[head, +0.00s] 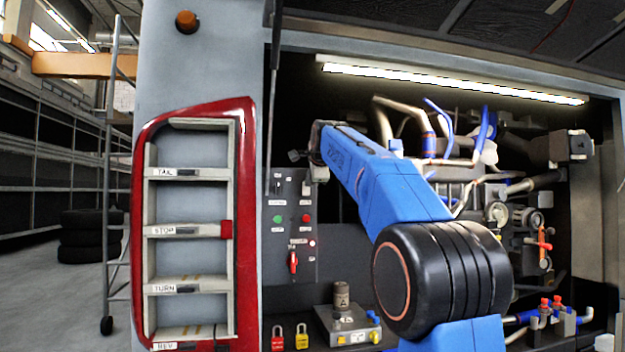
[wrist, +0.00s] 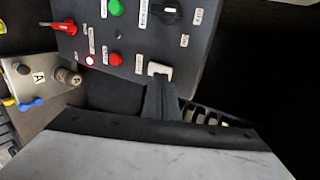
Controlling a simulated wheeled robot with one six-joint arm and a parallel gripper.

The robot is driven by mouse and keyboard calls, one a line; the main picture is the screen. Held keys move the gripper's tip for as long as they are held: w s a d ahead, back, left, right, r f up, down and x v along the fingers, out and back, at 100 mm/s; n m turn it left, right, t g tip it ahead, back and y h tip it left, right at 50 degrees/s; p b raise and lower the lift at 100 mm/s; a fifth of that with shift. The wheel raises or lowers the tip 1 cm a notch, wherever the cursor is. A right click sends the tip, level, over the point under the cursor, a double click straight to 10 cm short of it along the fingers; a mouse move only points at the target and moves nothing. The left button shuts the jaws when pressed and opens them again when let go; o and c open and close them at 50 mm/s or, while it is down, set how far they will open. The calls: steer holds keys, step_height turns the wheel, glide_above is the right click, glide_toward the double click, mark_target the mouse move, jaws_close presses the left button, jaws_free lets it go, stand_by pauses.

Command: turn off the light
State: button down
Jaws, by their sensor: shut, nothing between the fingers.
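The strip light (head: 450,80) under the top edge of the open bay is lit in the head view. A dark control panel (head: 290,235) stands at the bay's left side. In the wrist view a white rocker switch (wrist: 160,69) sits on this panel, with a label beside it. My gripper (wrist: 161,88) is shut and empty, its fingertips right at the switch and overlapping its lower edge in the picture. I cannot tell if they touch it. In the head view my arm reaches to the panel's upper right, and the fingertips are not clear there.
The panel also carries a green button (wrist: 115,7), a red button (wrist: 115,59), a black rotary knob (wrist: 168,10) and a red lever (wrist: 62,25). Padlocks (head: 277,338), pipes and valves (head: 540,245) fill the bay. A red lamp frame (head: 245,200) stands left of it.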

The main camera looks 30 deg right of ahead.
steer(key=shift+w+d+r, duration=0.15)
steer(key=shift+w+d, duration=0.1)
steer(key=shift+w, duration=0.6)
steer(key=shift+w+d+r, duration=0.15)
steer(key=shift+w, duration=0.3)
steer(key=shift+r, duration=0.8)
